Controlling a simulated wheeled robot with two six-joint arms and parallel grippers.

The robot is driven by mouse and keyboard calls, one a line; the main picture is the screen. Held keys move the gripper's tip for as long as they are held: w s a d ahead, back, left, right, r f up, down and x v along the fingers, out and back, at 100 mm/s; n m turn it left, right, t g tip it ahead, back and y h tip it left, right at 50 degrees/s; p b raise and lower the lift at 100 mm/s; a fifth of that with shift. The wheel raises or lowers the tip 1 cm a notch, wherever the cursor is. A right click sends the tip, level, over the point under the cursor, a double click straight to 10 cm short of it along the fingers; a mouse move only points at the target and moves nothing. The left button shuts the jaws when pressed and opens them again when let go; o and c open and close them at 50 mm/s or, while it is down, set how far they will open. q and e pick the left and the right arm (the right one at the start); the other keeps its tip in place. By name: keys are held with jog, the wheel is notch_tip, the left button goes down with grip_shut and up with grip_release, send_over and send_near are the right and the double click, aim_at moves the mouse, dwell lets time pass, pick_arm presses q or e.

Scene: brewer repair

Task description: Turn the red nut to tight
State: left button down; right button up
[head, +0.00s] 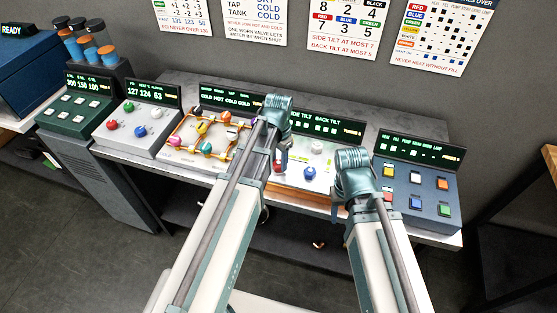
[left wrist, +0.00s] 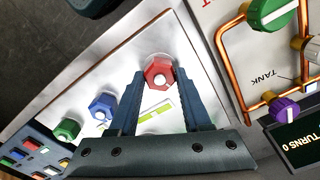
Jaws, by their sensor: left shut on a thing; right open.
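The red nut (left wrist: 158,72) is a hexagonal knob with a pale centre on the white tilt panel (head: 300,181). In the left wrist view my left gripper (left wrist: 160,80) is shut on it, one finger on each side. In the head view the nut (head: 278,168) is mostly hidden by my left gripper (head: 277,152). A blue nut (left wrist: 102,105) and a green nut (left wrist: 68,129) stand beside it on the same panel. My right gripper (head: 338,204) is open at the right end of this panel, with nothing seen between its fingers.
Left of the tilt panel is a panel with copper pipes (left wrist: 238,88) and coloured valves. On the right is a dark blue button box (head: 417,190). A white box with knobs (head: 137,128) stands further left. Charts (head: 347,27) hang on the wall.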

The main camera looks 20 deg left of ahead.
aim_at(279, 163)
pick_arm(q)
jog(key=shift+m, duration=1.6)
jog(key=shift+c, duration=1.8)
grip_release()
notch_tip(279, 163, up, 14)
jog(key=p, duration=1.3)
jog(key=shift+p, duration=0.4)
jog(key=shift+f, duration=0.15)
